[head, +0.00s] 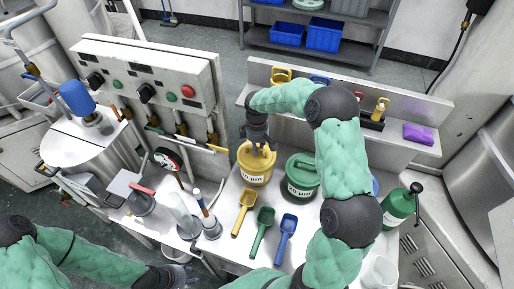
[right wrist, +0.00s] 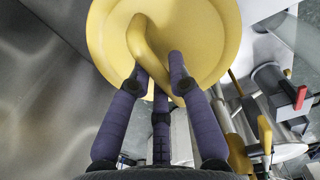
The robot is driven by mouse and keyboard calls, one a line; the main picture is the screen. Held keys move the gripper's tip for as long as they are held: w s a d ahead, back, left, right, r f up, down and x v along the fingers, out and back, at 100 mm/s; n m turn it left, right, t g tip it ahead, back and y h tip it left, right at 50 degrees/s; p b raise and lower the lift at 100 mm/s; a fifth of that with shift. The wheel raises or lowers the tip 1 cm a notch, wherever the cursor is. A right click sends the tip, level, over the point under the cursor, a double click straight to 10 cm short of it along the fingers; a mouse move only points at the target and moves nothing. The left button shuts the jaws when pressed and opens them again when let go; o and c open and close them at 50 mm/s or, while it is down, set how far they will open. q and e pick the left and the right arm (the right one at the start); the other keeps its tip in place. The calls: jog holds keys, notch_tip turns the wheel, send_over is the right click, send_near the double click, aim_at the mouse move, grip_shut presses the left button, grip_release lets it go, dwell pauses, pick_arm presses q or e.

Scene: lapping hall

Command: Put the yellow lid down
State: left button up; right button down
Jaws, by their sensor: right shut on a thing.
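The yellow lid (right wrist: 205,22) is a round disc with a loop handle, large in the right wrist view. My right gripper (right wrist: 160,68) has its purple-grey fingers closed around that handle. In the head view the right gripper (head: 260,143) points down at the top of the yellow tub (head: 255,172), which has a white label. I cannot tell whether the lid touches the tub's rim or hangs just above it. My left gripper (head: 180,276) is low at the bottom of the head view, over the floor and apart from the lid; its fingers are unclear.
A green tub with a green lid (head: 302,174) stands right beside the yellow tub. Yellow (head: 243,211), green (head: 262,230) and blue (head: 287,238) scoops lie in front. A green bottle (head: 398,207) stands at right. A control box (head: 150,85) rises at left.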

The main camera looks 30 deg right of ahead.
jog(key=c, duration=1.6)
grip_release()
jog(key=shift+f, duration=0.15)
jog(key=o, duration=0.4)
jog(key=shift+o, duration=0.2)
notch_tip(320, 180, up, 12)
jog(key=p, duration=0.1)
jog(key=shift+r, duration=0.2)
